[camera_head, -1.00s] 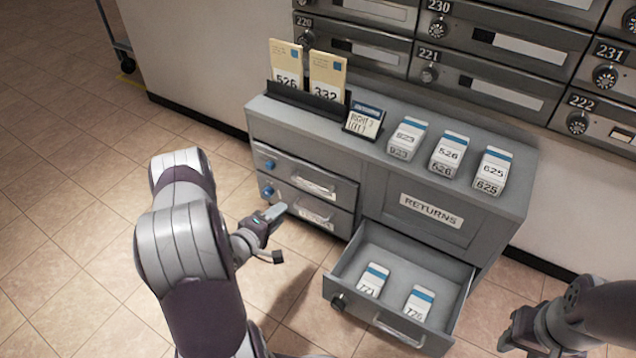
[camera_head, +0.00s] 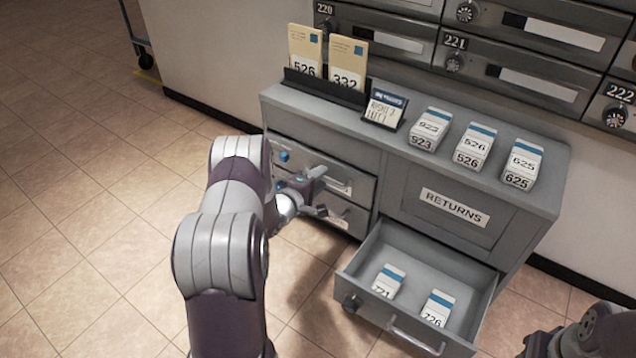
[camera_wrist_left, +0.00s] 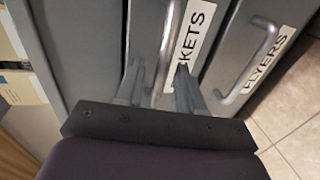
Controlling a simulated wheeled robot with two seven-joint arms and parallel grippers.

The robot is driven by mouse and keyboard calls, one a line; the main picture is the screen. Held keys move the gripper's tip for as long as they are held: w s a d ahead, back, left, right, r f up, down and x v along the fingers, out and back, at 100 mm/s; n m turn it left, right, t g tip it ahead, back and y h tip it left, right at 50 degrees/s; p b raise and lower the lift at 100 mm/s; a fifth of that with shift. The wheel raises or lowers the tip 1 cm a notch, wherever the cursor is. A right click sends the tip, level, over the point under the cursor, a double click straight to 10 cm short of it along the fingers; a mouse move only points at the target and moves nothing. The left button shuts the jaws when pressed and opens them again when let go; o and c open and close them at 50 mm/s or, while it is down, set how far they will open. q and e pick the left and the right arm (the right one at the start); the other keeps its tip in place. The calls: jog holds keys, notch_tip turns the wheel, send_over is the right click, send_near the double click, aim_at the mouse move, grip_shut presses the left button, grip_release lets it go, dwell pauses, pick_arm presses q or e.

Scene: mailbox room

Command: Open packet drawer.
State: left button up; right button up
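The packet drawer (camera_head: 362,180) is the upper left drawer of the grey cabinet and is closed. In the left wrist view its label (camera_wrist_left: 200,25) reads "KETS", with the start hidden, next to an upright-looking bar handle (camera_wrist_left: 165,45). My left gripper (camera_head: 319,190) is at the drawer front. In the left wrist view its fingers (camera_wrist_left: 158,88) are apart, one on either side of the handle; I cannot tell whether they touch it. My right gripper (camera_head: 540,344) is partly in view at the bottom right, its fingers unclear.
The flyers drawer (camera_wrist_left: 240,60) below is closed. The returns drawer (camera_head: 473,265) at the lower right is pulled out, with two packs in it. Packs, a card holder (camera_head: 325,90) and a sign (camera_head: 384,108) stand on the cabinet top. The floor at left is clear.

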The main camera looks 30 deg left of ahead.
pick_arm(q)
grip_shut()
pick_arm(e)
jog(key=shift+r, duration=0.1)
